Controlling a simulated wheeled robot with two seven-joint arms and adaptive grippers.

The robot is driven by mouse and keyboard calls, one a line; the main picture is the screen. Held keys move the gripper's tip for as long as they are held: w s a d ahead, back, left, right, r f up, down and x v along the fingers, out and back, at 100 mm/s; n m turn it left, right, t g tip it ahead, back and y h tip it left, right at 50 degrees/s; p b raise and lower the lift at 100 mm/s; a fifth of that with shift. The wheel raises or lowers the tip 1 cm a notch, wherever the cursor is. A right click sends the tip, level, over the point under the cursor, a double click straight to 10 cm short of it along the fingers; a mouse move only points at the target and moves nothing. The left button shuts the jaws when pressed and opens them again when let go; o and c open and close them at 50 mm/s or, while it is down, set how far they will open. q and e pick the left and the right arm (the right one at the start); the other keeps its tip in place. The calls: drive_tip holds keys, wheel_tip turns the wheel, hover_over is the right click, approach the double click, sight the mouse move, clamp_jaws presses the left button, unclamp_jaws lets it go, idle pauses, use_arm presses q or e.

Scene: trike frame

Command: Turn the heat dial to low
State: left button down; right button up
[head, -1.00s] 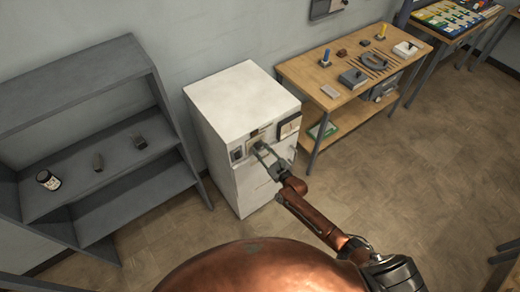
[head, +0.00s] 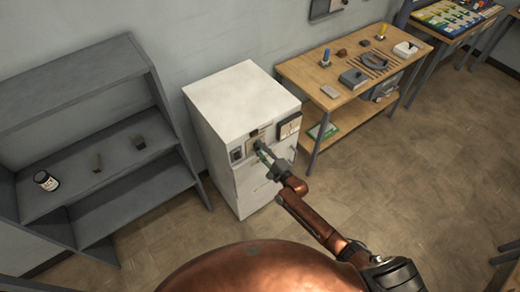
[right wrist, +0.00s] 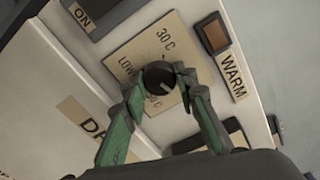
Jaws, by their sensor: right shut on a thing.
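The heat dial (right wrist: 159,80) is a round dark knob with a light pointer mark, on a beige plate (right wrist: 125,58) lettered "30 C" and "LOW". The plate is on the front of a white cabinet (head: 240,98). My right gripper (right wrist: 160,85) is shut on the dial, one finger on each side; in the head view the gripper (head: 262,148) reaches the cabinet's upper front. Its fingers hide part of the plate's lower lettering. The pointer's exact setting is hard to tell. My left gripper is not in view.
Beside the dial are an "ON" label (right wrist: 83,17) and an amber lamp (right wrist: 214,37) marked "WARM". A grey shelf (head: 75,75) stands left of the cabinet. A wooden workbench (head: 310,75) with tools stands right. The floor (head: 400,170) in front is clear.

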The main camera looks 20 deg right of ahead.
drive_tip(key=n, duration=0.5)
drive_tip(key=shift+a+n, duration=0.1)
drive_tip(key=shift+n, duration=0.2)
drive_tip(key=n, duration=1.1)
drive_tip(key=shift+n, duration=0.3)
drive_tip(key=n, duration=0.5)
drive_tip(key=shift+f, duration=0.1)
drive_tip(key=n+b, duration=0.1)
drive_tip(key=n, duration=0.4)
drive_tip(key=n+b, duration=0.2)
drive_tip(key=n, duration=0.2)
drive_tip(key=shift+f+n, duration=0.1)
drive_tip(key=shift+n, duration=0.2)
drive_tip(key=n+b, duration=0.2)
drive_tip(key=n, duration=0.3)
drive_tip(key=shift+b, duration=0.3)
drive_tip(key=n+b, duration=0.2)
drive_tip(key=n, duration=0.2)
drive_tip(key=shift+n, duration=0.4)
drive_tip(key=shift+b, duration=0.3)
